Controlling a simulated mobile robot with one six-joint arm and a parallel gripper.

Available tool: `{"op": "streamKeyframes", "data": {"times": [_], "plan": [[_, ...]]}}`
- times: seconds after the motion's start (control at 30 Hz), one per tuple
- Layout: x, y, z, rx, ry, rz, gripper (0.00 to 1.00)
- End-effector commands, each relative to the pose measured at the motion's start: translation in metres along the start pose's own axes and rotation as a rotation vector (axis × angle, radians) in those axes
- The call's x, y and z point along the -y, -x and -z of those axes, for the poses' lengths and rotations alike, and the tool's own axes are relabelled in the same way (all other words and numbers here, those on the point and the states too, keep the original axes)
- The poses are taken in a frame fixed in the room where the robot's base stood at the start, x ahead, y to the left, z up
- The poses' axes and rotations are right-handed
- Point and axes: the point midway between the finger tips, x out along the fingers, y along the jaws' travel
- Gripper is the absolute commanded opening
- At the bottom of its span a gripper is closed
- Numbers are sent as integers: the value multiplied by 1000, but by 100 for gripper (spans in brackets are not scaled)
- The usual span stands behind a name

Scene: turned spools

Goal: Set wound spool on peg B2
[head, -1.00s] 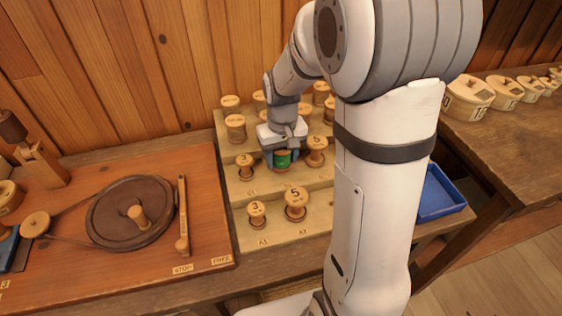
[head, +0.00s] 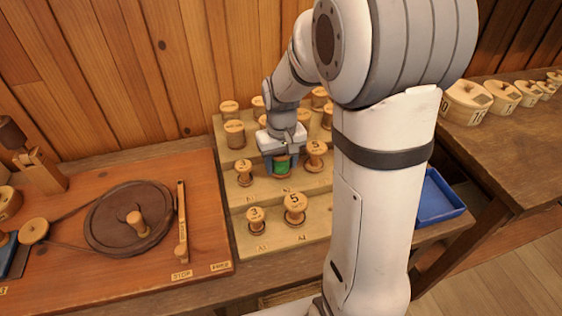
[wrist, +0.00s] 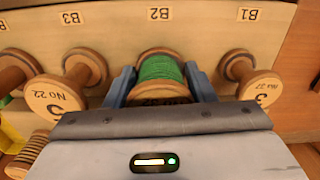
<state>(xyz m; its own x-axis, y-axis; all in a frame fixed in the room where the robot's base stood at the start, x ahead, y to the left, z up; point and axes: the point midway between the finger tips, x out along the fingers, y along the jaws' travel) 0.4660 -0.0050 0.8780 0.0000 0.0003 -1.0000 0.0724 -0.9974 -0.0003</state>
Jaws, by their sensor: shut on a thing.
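The wound spool (wrist: 160,70), wooden with green thread, is between the two blue fingers of my gripper (wrist: 160,88). My gripper is shut on it. In the wrist view the spool is in line with the B2 label (wrist: 160,14) on the step. In the head view the green spool (head: 281,168) is at the middle step of the rack (head: 310,232), between two wooden spools, under my gripper (head: 280,160). The peg itself is hidden, and I cannot tell whether the spool rests on the step.
A spool (wrist: 255,80) stands at B1 and another (wrist: 85,70) at B3, close on either side of my fingers. A blue tray (head: 438,198) lies to the right.

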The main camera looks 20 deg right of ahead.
Motion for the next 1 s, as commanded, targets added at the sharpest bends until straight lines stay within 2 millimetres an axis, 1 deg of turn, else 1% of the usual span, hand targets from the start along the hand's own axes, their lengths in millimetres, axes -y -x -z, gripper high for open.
{"op": "streamKeyframes", "data": {"times": [0.37,0.97,1.0], "plan": [[0,-1,0,0,0,0,27],[1,-12,0,0,0,0,27],[1,-12,0,0,0,0,50]]}}
